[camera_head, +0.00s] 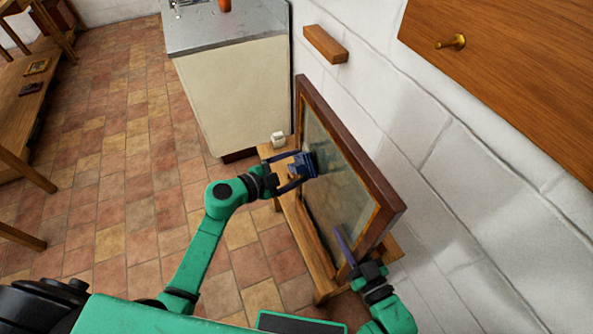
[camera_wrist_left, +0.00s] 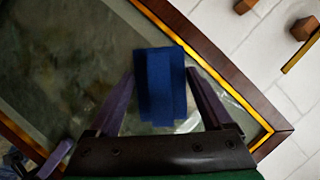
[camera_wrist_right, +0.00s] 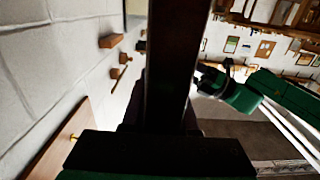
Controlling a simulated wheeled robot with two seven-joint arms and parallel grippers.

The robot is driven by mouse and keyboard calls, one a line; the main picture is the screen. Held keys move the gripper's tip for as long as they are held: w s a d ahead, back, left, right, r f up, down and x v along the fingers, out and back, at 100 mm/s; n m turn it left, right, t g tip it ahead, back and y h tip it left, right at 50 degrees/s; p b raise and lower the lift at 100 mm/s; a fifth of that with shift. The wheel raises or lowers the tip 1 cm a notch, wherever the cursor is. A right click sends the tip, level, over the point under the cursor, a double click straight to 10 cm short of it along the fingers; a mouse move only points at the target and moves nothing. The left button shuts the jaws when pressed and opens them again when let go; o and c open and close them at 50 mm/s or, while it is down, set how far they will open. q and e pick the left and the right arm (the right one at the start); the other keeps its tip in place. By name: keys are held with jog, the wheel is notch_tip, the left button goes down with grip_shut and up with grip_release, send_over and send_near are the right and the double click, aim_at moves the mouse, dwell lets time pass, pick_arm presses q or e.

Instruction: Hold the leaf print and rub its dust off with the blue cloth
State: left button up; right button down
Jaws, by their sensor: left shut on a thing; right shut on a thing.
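The leaf print (camera_head: 340,183) stands in a dark brown frame with a gold inner edge on a small wooden bench, leaning towards the white wall. Its glass looks grey and dull in the left wrist view (camera_wrist_left: 70,65), with a clearer patch by the cloth. My left gripper (camera_head: 300,170) is shut on the blue cloth (camera_wrist_left: 160,85), which lies against the glass in the upper part of the print. My right gripper (camera_head: 352,262) is shut on the near edge of the frame (camera_wrist_right: 172,70). The frame hides most of its fingers.
The wooden bench (camera_head: 326,287) carries the print, and a small white object (camera_head: 278,139) sits at its far end. A cream cabinet (camera_head: 237,92) with a grey top stands behind. A wooden block (camera_head: 325,44) juts from the wall.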

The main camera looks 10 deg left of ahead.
pick_arm(q)
jog(key=shift+w+a+r, duration=0.1)
jog(key=shift+w+a, duration=0.15)
jog(key=shift+w, duration=0.2)
jog(key=shift+w+a, duration=0.1)
jog(key=shift+w+a, duration=0.65)
jog(key=shift+w, duration=0.35)
jog(key=shift+w+a, duration=0.6)
jog(key=shift+w, duration=0.4)
jog(key=shift+w+a+r, duration=0.1)
jog(key=shift+w+r, duration=0.05)
jog(key=shift+r, duration=0.65)
jog(key=shift+w+a+r, duration=0.1)
jog(key=shift+w+r, duration=0.05)
jog(key=shift+r, duration=0.65)
jog(key=shift+s+d, duration=0.4)
jog(key=shift+s, duration=0.2)
jog(key=shift+s+d, duration=0.4)
jog(key=shift+s, duration=0.2)
